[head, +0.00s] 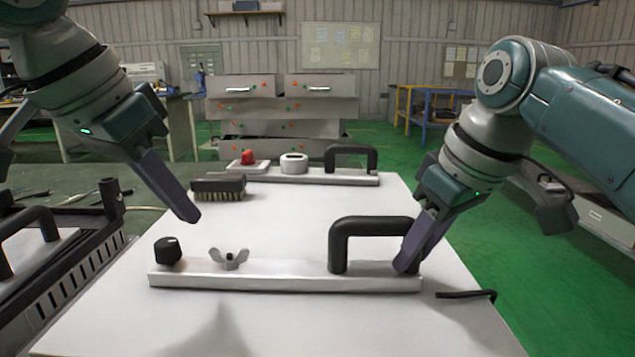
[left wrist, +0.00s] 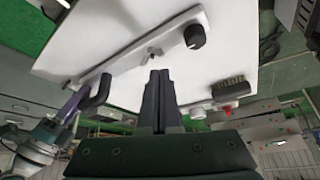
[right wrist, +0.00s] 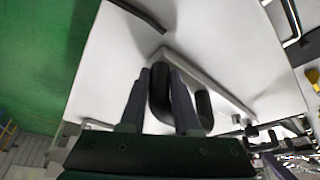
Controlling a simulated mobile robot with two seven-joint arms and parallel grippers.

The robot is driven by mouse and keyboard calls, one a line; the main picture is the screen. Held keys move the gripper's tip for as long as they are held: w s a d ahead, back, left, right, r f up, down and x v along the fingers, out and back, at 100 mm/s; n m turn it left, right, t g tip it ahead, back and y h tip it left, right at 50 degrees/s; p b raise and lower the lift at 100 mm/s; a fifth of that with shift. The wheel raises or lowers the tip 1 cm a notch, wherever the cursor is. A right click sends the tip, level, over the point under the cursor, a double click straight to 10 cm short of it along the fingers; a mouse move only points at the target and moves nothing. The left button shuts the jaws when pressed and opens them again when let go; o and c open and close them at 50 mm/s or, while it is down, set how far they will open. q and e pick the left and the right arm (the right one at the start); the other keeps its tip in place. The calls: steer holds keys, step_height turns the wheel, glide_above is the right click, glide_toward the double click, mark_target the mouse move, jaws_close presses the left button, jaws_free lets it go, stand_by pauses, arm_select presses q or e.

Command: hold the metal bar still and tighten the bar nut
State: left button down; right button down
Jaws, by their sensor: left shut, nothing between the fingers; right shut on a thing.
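The metal bar (head: 290,283) lies across the front of the white panel. It also shows in the left wrist view (left wrist: 120,62) and the right wrist view (right wrist: 215,80). It carries a black handle (head: 372,224), the winged bar nut (head: 229,259) and a black knob (head: 167,251). My right gripper (head: 404,266) is shut on the right upright of the handle (right wrist: 159,95), its fingers on either side. My left gripper (head: 190,216) is shut and empty, above the panel behind the bar. In the left wrist view its fingertips (left wrist: 160,72) appear just below the bar nut (left wrist: 154,52).
A brush (head: 219,188) lies on the white panel (head: 290,206) behind the bar. A second bar (head: 325,179) with a handle stands at the back. A bent black tool (head: 466,294) lies at the right edge. A black-framed unit (head: 70,275) is at left.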

mark_target(230, 257)
arm_select(q)
steer(key=shift+s+d+f, duration=0.3)
steer(key=shift+d+f, duration=0.15)
steer(key=shift+f, duration=0.55)
steer(key=shift+s+d+f, duration=0.35)
steer(key=shift+d+f, duration=0.05)
steer(key=shift+f, duration=0.6)
steer(key=shift+s+d+f, duration=0.3)
steer(key=shift+d+f, duration=0.15)
steer(key=shift+f, duration=0.55)
steer(key=shift+w, duration=0.6)
steer(key=shift+w+a, duration=0.1)
steer(key=shift+a, duration=0.25)
steer(key=shift+w+a, duration=0.15)
steer(key=shift+a, duration=0.1)
steer(key=shift+w+a, duration=0.25)
steer(key=shift+a, duration=0.05)
steer(key=shift+w+a, duration=0.1)
steer(key=shift+w, duration=0.05)
